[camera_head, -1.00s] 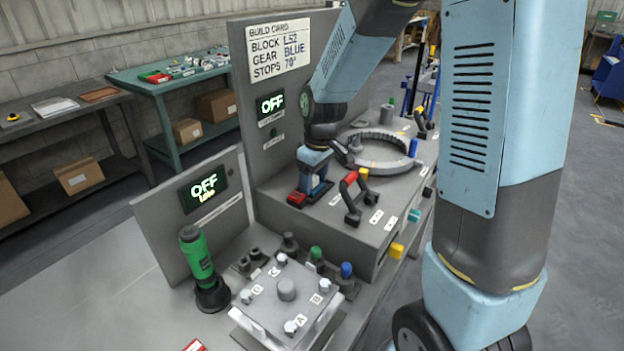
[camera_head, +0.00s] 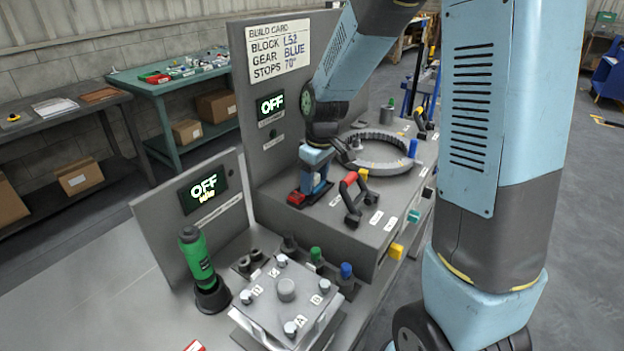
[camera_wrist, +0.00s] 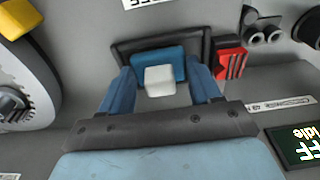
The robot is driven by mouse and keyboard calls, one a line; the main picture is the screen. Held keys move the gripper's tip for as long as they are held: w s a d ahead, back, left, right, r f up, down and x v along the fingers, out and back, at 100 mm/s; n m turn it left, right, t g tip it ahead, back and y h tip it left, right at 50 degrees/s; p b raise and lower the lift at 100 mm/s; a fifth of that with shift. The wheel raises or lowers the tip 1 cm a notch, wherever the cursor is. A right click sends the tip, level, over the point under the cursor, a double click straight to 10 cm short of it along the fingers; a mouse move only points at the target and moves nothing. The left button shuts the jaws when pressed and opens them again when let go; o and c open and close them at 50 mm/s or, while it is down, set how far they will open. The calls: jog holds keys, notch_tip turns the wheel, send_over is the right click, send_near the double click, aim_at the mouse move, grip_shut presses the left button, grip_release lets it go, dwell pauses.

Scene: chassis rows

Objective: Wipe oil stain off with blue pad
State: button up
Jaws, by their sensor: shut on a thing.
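The blue pad (camera_wrist: 171,63) sits in a dark holder (camera_wrist: 129,47) in the wrist view, with a white block (camera_wrist: 159,81) on its near side. My gripper (camera_wrist: 160,84) has its two blue fingers on either side of the pad and is shut on it. In the head view my gripper (camera_head: 315,187) points down at the raised deck beside a red block. The pad is mostly hidden there behind the fingers. I cannot make out an oil stain in either view.
The red block (camera_wrist: 231,64) is close to the right of the pad. A red-and-black handle (camera_head: 353,197) and a large ring gear (camera_head: 383,153) stand nearby. The upright card panel (camera_head: 280,95) rises behind. A green tool (camera_head: 199,262) stands at front left.

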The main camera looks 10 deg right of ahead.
jog(key=shift+s+a+f, duration=0.15)
jog(key=shift+s+a, duration=0.4)
jog(key=shift+s, duration=0.05)
jog(key=shift+w+d, duration=0.1)
jog(key=shift+w+d, duration=0.45)
jog(key=shift+d, duration=0.1)
jog(key=shift+a, duration=0.1)
jog(key=shift+s+a, duration=0.45)
jog(key=shift+d, duration=0.1)
jog(key=shift+w+d+f, duration=0.1)
jog(key=shift+w+d, duration=0.4)
